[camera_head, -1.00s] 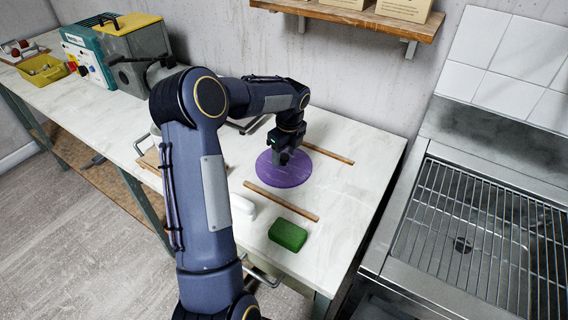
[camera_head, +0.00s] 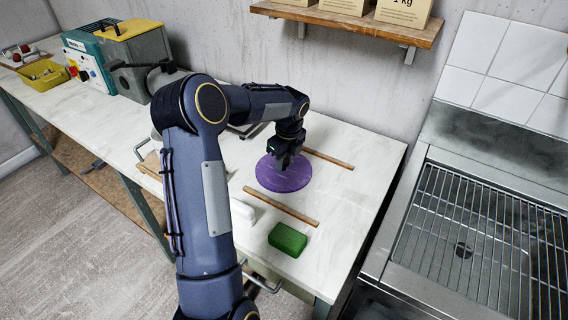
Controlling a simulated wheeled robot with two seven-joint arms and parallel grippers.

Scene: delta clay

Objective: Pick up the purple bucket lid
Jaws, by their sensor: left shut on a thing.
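The purple bucket lid (camera_head: 290,180) is a flat round disc on the white worktop, between two thin wooden strips. My left gripper (camera_head: 283,166) is over the lid's upper part, pointing down, and is shut on the lid. The fingertips are small and dark, so the exact grip is hard to make out. I cannot tell whether the lid is clear of the worktop. My right gripper is not in view.
The wooden strips (camera_head: 281,206) (camera_head: 328,159) lie on either side of the lid. A green block (camera_head: 287,239) and a white object (camera_head: 242,212) are nearer the front edge. A shelf (camera_head: 345,22) hangs above. A wire-rack sink (camera_head: 478,240) is at right.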

